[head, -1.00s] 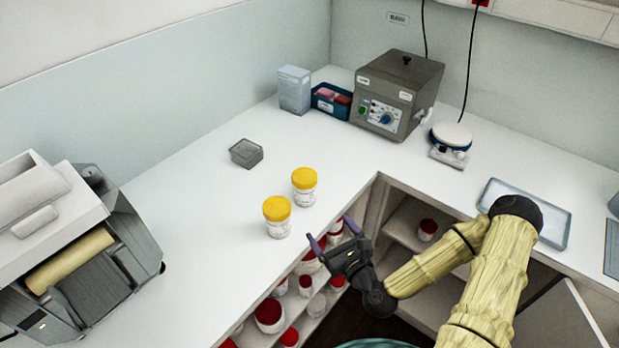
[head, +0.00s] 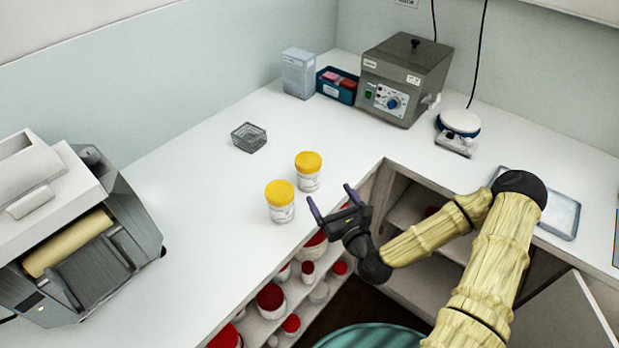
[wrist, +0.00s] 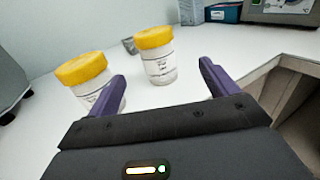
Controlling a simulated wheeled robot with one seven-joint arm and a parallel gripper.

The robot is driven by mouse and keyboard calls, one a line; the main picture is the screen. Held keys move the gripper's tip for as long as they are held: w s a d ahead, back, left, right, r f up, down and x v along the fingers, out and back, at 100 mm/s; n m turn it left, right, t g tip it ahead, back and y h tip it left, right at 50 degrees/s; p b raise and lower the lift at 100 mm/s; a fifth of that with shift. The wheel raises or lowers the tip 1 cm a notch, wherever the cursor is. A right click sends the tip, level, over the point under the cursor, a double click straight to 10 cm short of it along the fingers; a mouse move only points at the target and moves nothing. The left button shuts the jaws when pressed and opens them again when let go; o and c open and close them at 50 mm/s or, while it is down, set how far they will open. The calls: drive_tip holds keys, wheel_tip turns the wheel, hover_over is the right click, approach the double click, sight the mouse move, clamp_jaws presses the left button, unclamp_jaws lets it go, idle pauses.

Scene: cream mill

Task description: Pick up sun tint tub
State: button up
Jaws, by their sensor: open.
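Two white tubs with yellow lids stand upright on the white counter; I cannot read which one is the sun tint tub. The nearer tub (head: 281,208) is at the left and the farther tub (head: 308,176) is behind it to the right. My gripper (head: 332,203) is open and empty, at the counter's inner edge to the right of the tubs. In the wrist view, the farther tub (wrist: 158,68) shows between the purple fingers, ahead of them. The nearer tub (wrist: 98,95) is at the left, partly hidden behind the left finger.
A small grey dish (head: 248,138) stands behind the tubs. A roller mill (head: 75,240) occupies the left counter. A grey box-shaped device (head: 403,85) and a blue bin (head: 337,90) stand at the back. Open shelves below the counter hold several red-lidded jars (head: 270,298).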

sight(315, 175)
drive_tip(key=shift+w+a+f+b, duration=0.15)
drive_tip(key=shift+w+b, duration=0.2)
drive_tip(key=shift+b, duration=0.7)
drive_tip(key=shift+w+a+f+b, duration=0.15)
drive_tip(key=shift+w+b, duration=0.15)
drive_tip(key=shift+b, duration=0.7)
drive_tip(key=b, duration=0.3)
drive_tip(key=shift+w+a, duration=0.15)
drive_tip(key=shift+a, duration=0.15)
drive_tip(key=shift+w+a+b, duration=0.15)
drive_tip(key=shift+w+b, duration=0.2)
drive_tip(key=shift+b, duration=0.25)
drive_tip(key=x, duration=0.6)
drive_tip(key=shift+w+a+r+b, duration=0.15)
drive_tip(key=shift+a+r+b, duration=0.05)
drive_tip(key=shift+r+b, duration=0.1)
drive_tip(key=shift+f+p+x, duration=0.1)
drive_tip(key=shift+f+x, duration=0.05)
drive_tip(key=shift+x, duration=0.75)
drive_tip(key=shift+f+p+x, duration=0.15)
drive_tip(key=shift+f+x, duration=0.05)
drive_tip(key=shift+x, duration=0.7)
drive_tip(key=shift+f+p+x, duration=0.1)
drive_tip(key=shift+f+x, duration=0.05)
drive_tip(key=shift+x, duration=0.75)
drive_tip(key=shift+a, duration=0.2)
